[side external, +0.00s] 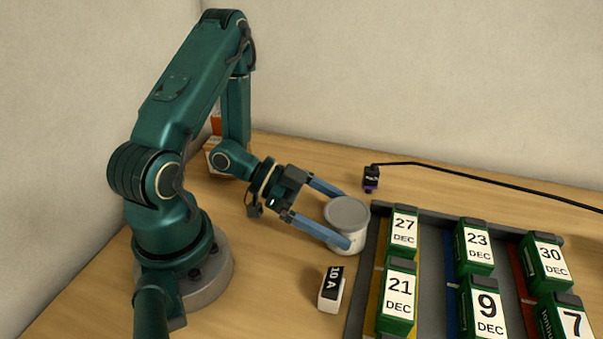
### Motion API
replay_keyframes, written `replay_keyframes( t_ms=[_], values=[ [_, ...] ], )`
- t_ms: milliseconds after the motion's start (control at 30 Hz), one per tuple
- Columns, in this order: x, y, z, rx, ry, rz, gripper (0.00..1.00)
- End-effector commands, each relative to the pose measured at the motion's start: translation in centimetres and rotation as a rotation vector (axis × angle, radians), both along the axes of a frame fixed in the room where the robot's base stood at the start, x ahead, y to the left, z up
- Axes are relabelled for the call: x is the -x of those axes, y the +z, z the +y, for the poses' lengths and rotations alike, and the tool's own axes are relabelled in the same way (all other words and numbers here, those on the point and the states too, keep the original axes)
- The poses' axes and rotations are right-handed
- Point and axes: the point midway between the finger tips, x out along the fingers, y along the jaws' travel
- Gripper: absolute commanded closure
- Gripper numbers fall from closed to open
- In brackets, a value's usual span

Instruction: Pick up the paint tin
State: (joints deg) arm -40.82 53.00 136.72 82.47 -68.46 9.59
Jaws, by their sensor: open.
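The paint tin (347,216) is a small pale grey can with a darker grey lid. It stands upright on the wooden table, just left of the battery rack. My gripper (347,220) is open, with its two blue fingers reaching in from the left. One finger lies on the far side of the tin and the other on the near side. The near finger overlaps the tin's lower front in this view. I cannot tell whether either finger touches the tin.
A grey rack (435,218) with coloured strips holds several green dated batteries close to the tin's right. A white block marked 10 A (331,290) stands in front. A black plug (371,179) with a cable lies behind. Orange-and-white boxes (213,150) stand behind my arm.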

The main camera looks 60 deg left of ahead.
Motion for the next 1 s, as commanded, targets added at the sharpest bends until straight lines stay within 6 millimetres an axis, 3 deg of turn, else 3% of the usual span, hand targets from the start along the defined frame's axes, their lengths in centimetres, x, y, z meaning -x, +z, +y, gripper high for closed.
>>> replay_keyframes(
  t_ms=[400, 433, 667, 700, 1000],
  values=[
    [-0.84, -0.51, -0.88, 0.000, 0.001, 0.000, 0.00],
    [-0.84, -0.51, -0.88, 0.000, 0.001, 0.000, 0.04],
    [-0.83, -0.50, -0.88, 0.000, 0.001, 0.000, 0.92],
    [-0.84, -0.46, -0.88, 0.001, 0.001, -0.002, 0.96],
    [-0.85, -0.32, -0.88, 0.001, 0.001, -0.002, 0.96]
  ],
)
